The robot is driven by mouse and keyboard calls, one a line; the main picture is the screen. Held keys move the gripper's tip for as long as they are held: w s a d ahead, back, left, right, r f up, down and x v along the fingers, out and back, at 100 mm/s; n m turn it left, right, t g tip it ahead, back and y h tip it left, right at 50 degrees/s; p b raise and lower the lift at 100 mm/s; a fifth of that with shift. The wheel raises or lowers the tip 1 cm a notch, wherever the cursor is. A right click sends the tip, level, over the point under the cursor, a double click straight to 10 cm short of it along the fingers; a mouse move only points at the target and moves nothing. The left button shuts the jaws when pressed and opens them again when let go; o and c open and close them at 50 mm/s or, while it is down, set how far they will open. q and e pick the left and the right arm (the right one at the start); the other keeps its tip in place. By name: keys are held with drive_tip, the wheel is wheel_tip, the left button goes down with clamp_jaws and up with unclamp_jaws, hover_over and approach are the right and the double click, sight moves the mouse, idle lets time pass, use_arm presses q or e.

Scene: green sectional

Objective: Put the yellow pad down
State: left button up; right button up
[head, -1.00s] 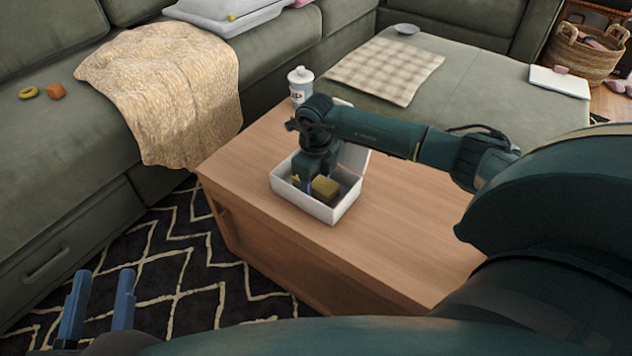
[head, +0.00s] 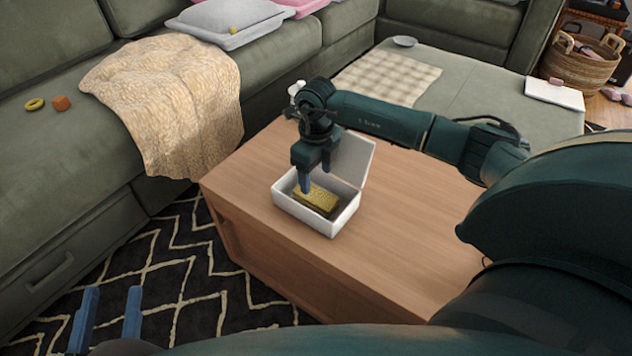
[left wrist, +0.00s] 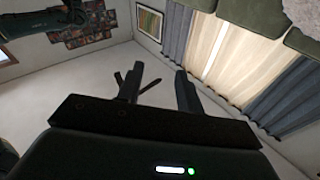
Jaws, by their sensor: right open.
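The yellow pad (head: 317,198) lies inside the open white box (head: 301,213) on the wooden table. It seems to rest on something darker in the box, hard to make out. My right gripper (head: 317,178) is just above the box, fingers pointing down and apart, with nothing between them. One fingertip overlaps the pad's far left edge in the picture; I cannot tell if they touch. My left gripper (head: 108,294) is open and empty at the lower left, above the rug; its spread fingers also show in the left wrist view (left wrist: 157,88).
The box's lid (head: 357,157) stands open at its back right. The wooden table (head: 400,240) is clear in front and to the right. A white bottle is mostly hidden behind my right arm. The green sofa (head: 60,190) with a beige blanket (head: 180,100) borders the left.

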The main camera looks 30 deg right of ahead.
sight(316, 195)
drive_tip(key=shift+r+p, duration=0.5)
drive_tip(key=shift+r, duration=1.8)
